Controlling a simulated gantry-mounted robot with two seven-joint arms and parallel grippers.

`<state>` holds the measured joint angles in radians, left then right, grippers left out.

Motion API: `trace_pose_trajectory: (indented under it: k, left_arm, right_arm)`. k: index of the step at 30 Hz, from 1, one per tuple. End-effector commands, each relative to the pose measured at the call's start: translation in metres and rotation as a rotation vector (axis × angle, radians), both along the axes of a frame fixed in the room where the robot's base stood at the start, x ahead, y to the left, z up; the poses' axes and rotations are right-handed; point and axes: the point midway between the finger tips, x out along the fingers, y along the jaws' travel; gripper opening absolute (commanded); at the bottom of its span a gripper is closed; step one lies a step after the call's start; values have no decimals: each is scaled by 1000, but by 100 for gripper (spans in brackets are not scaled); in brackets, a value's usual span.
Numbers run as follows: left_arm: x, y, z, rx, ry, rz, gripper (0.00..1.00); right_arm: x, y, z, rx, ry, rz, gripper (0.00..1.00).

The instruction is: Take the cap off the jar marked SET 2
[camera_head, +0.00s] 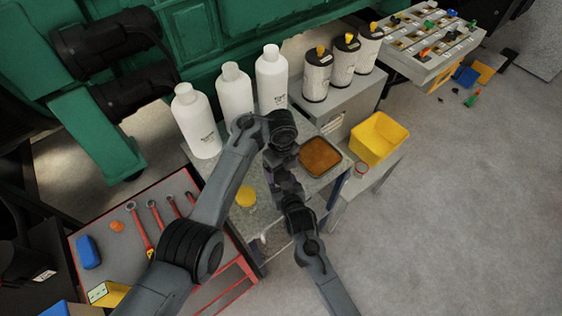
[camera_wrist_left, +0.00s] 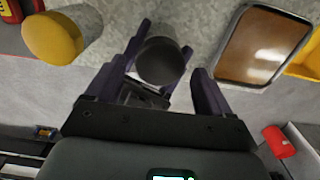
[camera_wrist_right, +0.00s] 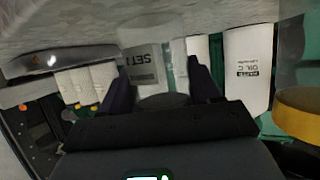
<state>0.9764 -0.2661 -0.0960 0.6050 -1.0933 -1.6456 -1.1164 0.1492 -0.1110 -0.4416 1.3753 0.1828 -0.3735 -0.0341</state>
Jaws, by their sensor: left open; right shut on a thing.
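A clear jar (camera_wrist_right: 146,58) with a printed label stands between the fingers of my right gripper (camera_wrist_right: 160,88), which is shut on it. The label reads "SET" and a digit that looks like 1, though it is hard to read. The jar's dark round cap (camera_wrist_left: 164,62) shows in the left wrist view, between the spread fingers of my left gripper (camera_wrist_left: 160,82). My left gripper is open around the cap; I cannot tell whether a finger touches it. In the head view my two wrists meet over the bench and hide the jar.
A yellow-lidded jar (camera_head: 246,196) stands on the grey bench left of my grippers. A brown-filled tray (camera_head: 320,157) lies to the right, with a yellow bin (camera_head: 379,138) beyond. White bottles (camera_head: 235,92) stand behind.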

Motion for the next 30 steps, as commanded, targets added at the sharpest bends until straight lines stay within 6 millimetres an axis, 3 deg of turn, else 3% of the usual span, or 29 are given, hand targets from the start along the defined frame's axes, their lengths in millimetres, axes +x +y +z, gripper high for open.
trace_pose_trajectory:
  k: [6, 15, 27, 30]
  left_arm:
    - [0, 1, -13, 2, -1, 1, 82]
    - [0, 1, -14, 1, -1, 1, 82]
    - [0, 0, -14, 0, -1, 1, 22]
    - [0, 0, -14, 0, -1, 1, 21]
  right_arm:
    - [0, 0, -1, 0, 1, 0, 0]
    - [0, 0, -1, 0, 1, 0, 0]
    - [0, 0, -1, 0, 1, 0, 0]
    - [0, 0, -1, 0, 1, 0, 0]
